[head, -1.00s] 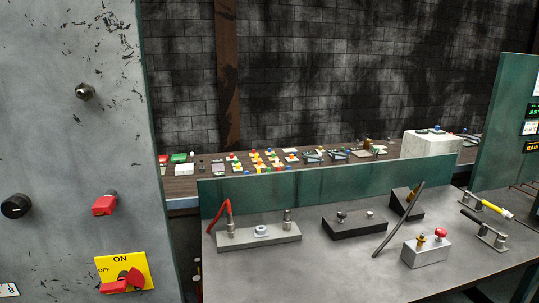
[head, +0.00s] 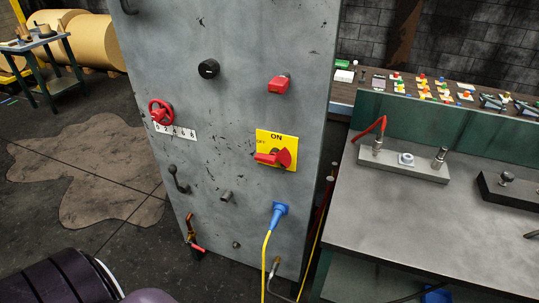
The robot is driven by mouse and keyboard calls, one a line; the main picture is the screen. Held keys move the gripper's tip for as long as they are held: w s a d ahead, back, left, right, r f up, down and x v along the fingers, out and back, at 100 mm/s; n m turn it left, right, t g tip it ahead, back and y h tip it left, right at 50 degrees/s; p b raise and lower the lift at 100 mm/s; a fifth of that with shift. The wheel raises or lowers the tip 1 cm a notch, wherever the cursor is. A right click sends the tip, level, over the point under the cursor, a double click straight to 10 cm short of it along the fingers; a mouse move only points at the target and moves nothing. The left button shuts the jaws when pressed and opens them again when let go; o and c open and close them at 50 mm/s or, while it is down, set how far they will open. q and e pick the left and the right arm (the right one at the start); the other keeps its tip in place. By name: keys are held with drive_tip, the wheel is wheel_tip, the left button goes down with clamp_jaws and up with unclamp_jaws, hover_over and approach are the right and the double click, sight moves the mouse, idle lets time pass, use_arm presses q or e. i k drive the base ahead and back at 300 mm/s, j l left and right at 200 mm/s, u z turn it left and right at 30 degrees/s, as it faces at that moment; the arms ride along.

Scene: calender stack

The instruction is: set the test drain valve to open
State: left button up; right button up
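A small brass-coloured valve (head: 191,230) with a red lever sits low on the left part of the grey cabinet front (head: 225,130). Its red lever (head: 198,249) points down and to the right. No readable label marks it as the test drain valve, and its setting is too small to tell. A red handwheel (head: 160,112) with a numbered white strip below it is higher on the same cabinet. Neither of my grippers is in view.
The cabinet also carries a black knob (head: 208,69), a red-handled ON/OFF switch (head: 273,157) and a blue plug (head: 279,212) with a yellow cable. A grey bench (head: 410,215) stands close on the right. Open floor with a brown stain (head: 95,165) lies left.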

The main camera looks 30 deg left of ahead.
sight(195, 247)
drive_tip(key=i+j+u, duration=0.1)
drive_tip(key=u, duration=0.65)
